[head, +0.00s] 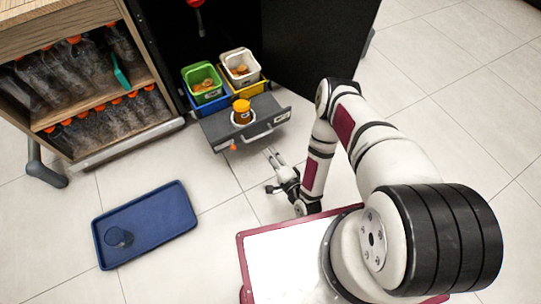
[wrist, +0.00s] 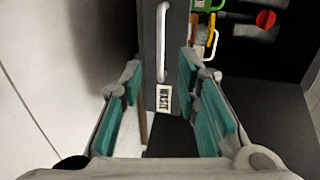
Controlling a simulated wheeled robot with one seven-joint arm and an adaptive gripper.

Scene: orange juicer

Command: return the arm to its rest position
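My arm (head: 395,165) reaches forward and down past the right side of my base. My gripper (head: 270,157) hangs low in front of the open grey drawer, apart from it. In the wrist view, my gripper (wrist: 160,75) has its two teal-padded fingers wide apart with nothing held between them. Beyond the fingers is the dark drawer front (wrist: 150,45) with a pale handle (wrist: 162,40) and a label that seems to read WASTE (wrist: 164,98).
An orange-lidded jar (head: 242,112) stands in the drawer (head: 215,131). Behind are a green bin (head: 203,82) and a white bin (head: 239,64). A black panel (head: 320,45) stands behind right. A blue tray (head: 165,207) lies on the floor at left. Floor at right is clear.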

